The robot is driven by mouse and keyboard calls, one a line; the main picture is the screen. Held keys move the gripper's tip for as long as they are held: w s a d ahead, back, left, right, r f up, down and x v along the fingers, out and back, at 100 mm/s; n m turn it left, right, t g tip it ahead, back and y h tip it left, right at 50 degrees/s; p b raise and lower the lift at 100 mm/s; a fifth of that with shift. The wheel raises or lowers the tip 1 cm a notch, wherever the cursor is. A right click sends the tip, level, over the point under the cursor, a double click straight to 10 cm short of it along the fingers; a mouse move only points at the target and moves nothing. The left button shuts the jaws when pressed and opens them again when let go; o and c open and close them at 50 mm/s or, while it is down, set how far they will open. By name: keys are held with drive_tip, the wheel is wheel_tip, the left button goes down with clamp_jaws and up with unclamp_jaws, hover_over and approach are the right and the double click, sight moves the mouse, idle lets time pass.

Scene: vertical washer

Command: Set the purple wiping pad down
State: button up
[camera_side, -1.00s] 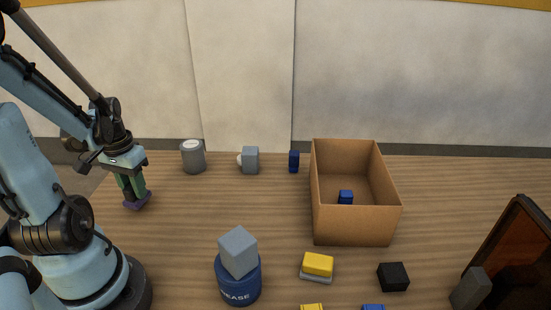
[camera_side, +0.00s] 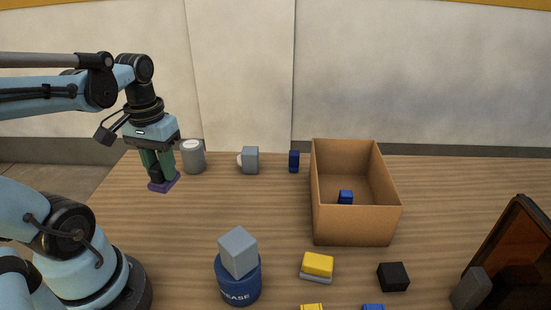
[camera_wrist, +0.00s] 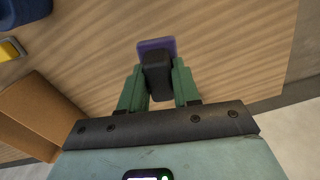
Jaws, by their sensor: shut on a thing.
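The purple wiping pad (camera_side: 164,183) is at the lower end of a dark grip block held by my gripper (camera_side: 158,172), over the left part of the table in the side view. In the wrist view the purple pad (camera_wrist: 157,45) lies beyond the dark handle (camera_wrist: 157,75). The green fingers of my gripper (camera_wrist: 158,88) are shut on this handle from both sides. I cannot tell whether the pad touches the table.
A grey can (camera_side: 193,158) stands just right of my gripper. A grey block (camera_side: 250,160) and a blue block (camera_side: 294,161) stand along the back edge. A cardboard box (camera_side: 352,222) holds a blue cube. A blue grease tin (camera_side: 237,282) bears a grey cube (camera_side: 238,251). The left middle table is clear.

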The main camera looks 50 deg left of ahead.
drive_tip(key=shift+w+a+r, duration=0.1)
drive_tip(key=shift+w+r, duration=0.1)
drive_tip(key=shift+w, duration=0.05)
drive_tip(key=w+a+n, duration=0.3)
drive_tip(key=w+a, duration=0.4)
drive_tip(key=a, duration=0.5)
drive_tip(key=s+a+f, duration=0.1)
drive_tip(key=a+f, duration=0.1)
drive_tip(key=a, duration=0.1)
drive_tip(key=s+a+f, duration=0.2)
drive_tip(key=a, duration=0.2)
drive_tip(key=s+a+f, duration=0.2)
drive_tip(key=a+f, duration=0.1)
drive_tip(key=shift+a, duration=0.35)
drive_tip(key=shift+f, duration=2)
drive_tip(key=shift+f, duration=0.15)
drive_tip(key=o, duration=1)
drive_tip(key=shift+o, duration=0.2)
